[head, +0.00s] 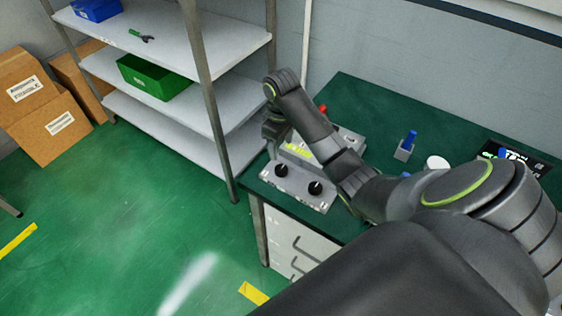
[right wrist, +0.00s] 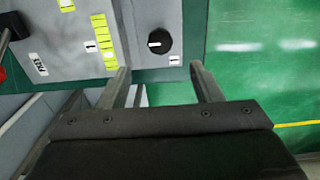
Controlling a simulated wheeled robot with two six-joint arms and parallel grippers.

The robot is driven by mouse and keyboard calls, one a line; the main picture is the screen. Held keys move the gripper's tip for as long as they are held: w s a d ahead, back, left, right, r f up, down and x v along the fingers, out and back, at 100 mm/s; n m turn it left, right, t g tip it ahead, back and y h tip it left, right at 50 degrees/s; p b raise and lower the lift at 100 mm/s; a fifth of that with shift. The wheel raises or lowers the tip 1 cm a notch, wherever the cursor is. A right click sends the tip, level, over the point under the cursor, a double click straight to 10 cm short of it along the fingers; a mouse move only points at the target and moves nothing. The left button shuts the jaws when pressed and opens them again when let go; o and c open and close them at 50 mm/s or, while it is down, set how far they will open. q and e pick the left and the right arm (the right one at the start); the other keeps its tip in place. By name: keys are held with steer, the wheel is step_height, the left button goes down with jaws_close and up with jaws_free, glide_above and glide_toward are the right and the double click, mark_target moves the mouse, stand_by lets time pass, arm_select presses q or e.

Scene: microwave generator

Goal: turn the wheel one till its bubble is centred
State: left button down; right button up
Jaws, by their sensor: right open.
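The grey device (head: 300,186) stands on the green table and has two black wheels on its near side. Wheel one (right wrist: 158,42), a black knob with a white pointer mark, is beside a small label that seems to read 1. It appears to be the left knob (head: 281,170) in the head view. Its yellow-green vial (right wrist: 103,35) has a pale spot toward its lower end, perhaps the bubble. My right gripper (right wrist: 163,80) is open and empty, its fingertips short of wheel one and apart from it. My left gripper is not in view.
The second knob (head: 315,188) sits right of wheel one. A metal shelf unit (head: 170,40) stands close left of the table. A blue item in a grey holder (head: 403,152) and a white round object (head: 437,162) are farther right. Green floor (head: 120,230) is open in front.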

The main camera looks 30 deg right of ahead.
steer(key=b, duration=0.5)
glide_above(281, 169)
step_height(281, 169, down, 6)
steer(key=shift+r, duration=0.25)
steer(key=shift+f+p, duration=0.45)
steer(key=shift+f, duration=2.15)
steer(key=c, duration=1)
